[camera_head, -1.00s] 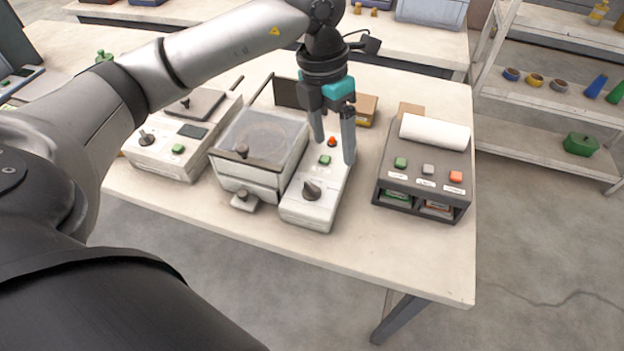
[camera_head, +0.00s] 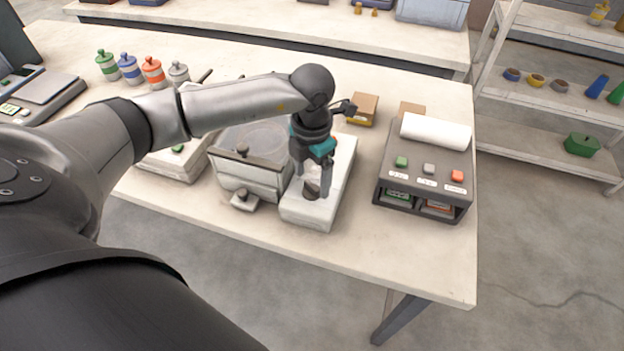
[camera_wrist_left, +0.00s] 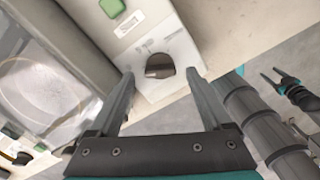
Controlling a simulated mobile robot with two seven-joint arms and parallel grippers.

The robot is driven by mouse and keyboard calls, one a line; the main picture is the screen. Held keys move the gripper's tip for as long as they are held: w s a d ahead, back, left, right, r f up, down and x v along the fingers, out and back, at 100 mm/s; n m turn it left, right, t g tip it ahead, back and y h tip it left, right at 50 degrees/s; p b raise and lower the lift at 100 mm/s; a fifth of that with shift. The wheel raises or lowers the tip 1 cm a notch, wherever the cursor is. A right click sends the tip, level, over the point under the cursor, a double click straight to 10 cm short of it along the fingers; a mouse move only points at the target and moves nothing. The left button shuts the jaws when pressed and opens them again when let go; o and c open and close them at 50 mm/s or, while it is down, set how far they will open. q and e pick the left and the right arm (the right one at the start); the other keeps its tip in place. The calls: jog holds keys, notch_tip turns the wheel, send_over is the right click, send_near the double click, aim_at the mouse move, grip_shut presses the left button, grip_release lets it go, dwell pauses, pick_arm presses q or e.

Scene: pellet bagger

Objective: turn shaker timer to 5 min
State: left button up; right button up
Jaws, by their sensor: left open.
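The dark timer knob (camera_head: 311,189) sits on the front of the white shaker control box (camera_head: 318,212). My left gripper (camera_head: 313,190) is lowered over the knob, with its fingers open on either side of it. In the left wrist view the knob (camera_wrist_left: 159,66) lies ahead between the two fingertips (camera_wrist_left: 158,82), with gaps on both sides. Markings around the knob are too small to read. A green button (camera_wrist_left: 112,7) shows on the same box (camera_wrist_left: 150,30).
The clear-lidded shaker (camera_head: 250,165) stands close at the left of the box. A dark bag sealer-like unit with a white roll (camera_head: 435,132) stands to the right. A small cardboard box (camera_head: 362,110) is behind. The table front (camera_head: 370,255) is clear.

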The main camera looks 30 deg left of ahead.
pick_arm(q)
jog(key=shift+f, duration=0.75)
jog(key=shift+c, duration=0.4)
grip_shut()
jog(key=shift+m, duration=0.3)
jog(key=m+b, duration=0.3)
jog(key=m, duration=0.2)
jog(key=shift+b, duration=0.3)
jog(key=m+b, duration=0.3)
jog(key=m, duration=0.3)
